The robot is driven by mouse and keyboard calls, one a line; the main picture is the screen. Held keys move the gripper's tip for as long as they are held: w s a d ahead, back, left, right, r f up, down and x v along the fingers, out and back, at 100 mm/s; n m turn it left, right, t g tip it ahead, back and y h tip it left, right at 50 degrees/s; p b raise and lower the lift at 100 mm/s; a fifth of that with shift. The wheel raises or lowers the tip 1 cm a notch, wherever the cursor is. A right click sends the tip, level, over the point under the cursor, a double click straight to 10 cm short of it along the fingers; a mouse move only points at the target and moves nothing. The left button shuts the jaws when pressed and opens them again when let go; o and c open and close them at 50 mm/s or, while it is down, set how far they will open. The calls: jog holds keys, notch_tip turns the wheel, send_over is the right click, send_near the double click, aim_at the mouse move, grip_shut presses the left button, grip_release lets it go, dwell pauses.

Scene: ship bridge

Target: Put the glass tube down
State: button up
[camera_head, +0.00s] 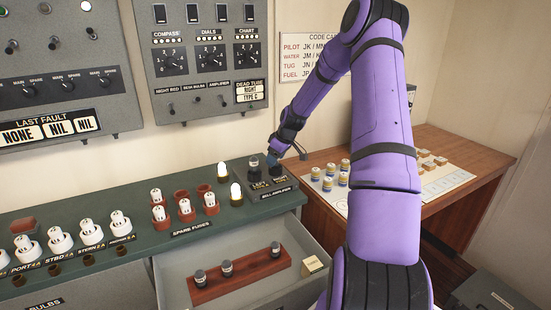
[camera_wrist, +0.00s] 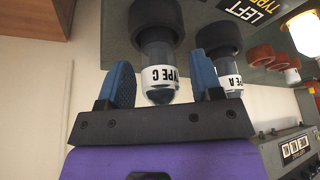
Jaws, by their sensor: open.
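The glass tube marked TYPE C (camera_wrist: 160,76) has a clear rounded end, a white label band and a dark base. In the wrist view it stands with its base at a black socket (camera_wrist: 157,20). My gripper (camera_wrist: 163,92) is open, with one blue finger on each side of this tube; gaps show beside the glass. A second tube, marked TYPE A (camera_wrist: 236,78), sits in the neighbouring socket, partly behind the right-hand finger. In the head view my gripper (camera_head: 275,161) is at the right socket of the bell amplifier plate (camera_head: 268,188), and the tube there is mostly hidden.
An open drawer (camera_head: 290,240) below holds a wooden rack (camera_head: 240,275) with several dark tubes and a cream box (camera_head: 314,264). A panel sign (camera_head: 250,91) reads DEAD TUBE RIGHT TYPE C.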

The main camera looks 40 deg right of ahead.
jog(key=v, duration=1.2)
jog(key=s+a+r+h, duration=0.1)
jog(key=s+a+r, duration=0.2)
jog(key=a+r, duration=0.3)
jog(key=s+a+r+m, duration=0.1)
jog(key=s+a+r, duration=0.3)
jog(key=a, duration=0.5)
jog(key=s+a+r+h, duration=0.1)
jog(key=s+a+r, duration=0.2)
jog(key=a+r, duration=0.3)
jog(key=s+a+m, duration=0.1)
jog(key=s+a, duration=0.3)
jog(key=s, duration=0.3)
jog(key=s+a+r+m, duration=0.1)
jog(key=s+a, duration=0.3)
jog(key=s, duration=0.3)
jog(key=s+a+r+t, duration=0.1)
jog(key=s+a, duration=0.2)
jog(key=s, duration=0.5)
jog(key=shift+a+m+y, duration=0.3)
jog(key=shift+a+m, duration=0.1)
